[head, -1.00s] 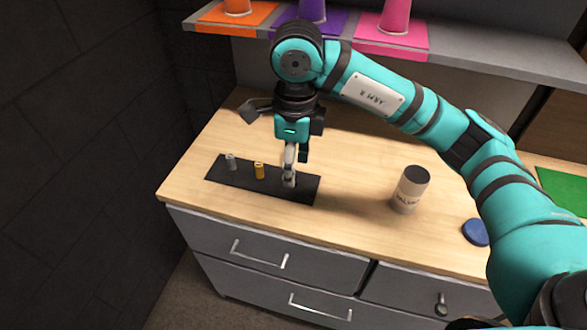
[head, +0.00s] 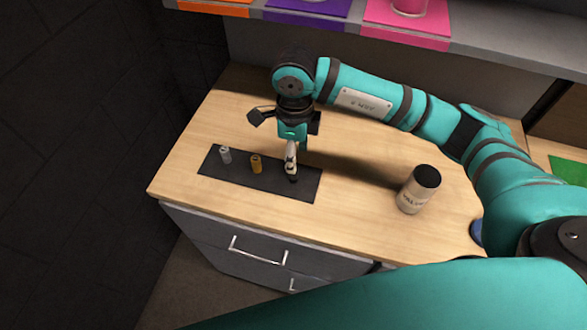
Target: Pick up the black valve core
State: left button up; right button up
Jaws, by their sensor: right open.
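My right gripper (head: 291,176) points down at the right part of the black mat (head: 228,170) on the wooden counter. Its jaws are open, with the fingertips low over the mat. A small dark shape shows at the fingertips; I cannot clearly tell the black valve core from the fingers and the black mat there. A silver valve core (head: 226,155) and a gold valve core (head: 256,164) stand upright on the mat to the left of the gripper. My left gripper is not in view.
A cream can with a black top (head: 414,190) stands on the counter (head: 352,215) to the right. A blue round object (head: 476,232) is partly hidden by my arm. A shelf (head: 480,55) with colored mats runs behind. A dark wall is on the left.

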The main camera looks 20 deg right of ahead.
notch_tip(320, 180, down, 3)
jog(key=shift+f+p, duration=0.1)
jog(key=shift+p, duration=0.4)
notch_tip(320, 180, down, 4)
jog(key=shift+a+r+p, duration=0.15)
jog(key=shift+r+p, duration=0.05)
jog(key=shift+p, duration=0.65)
jog(key=shift+f, duration=0.3)
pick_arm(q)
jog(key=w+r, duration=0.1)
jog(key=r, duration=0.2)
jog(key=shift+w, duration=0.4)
pick_arm(e)
jog(key=shift+f, duration=0.15)
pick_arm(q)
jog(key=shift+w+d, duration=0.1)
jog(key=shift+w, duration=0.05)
pick_arm(e)
grip_shut()
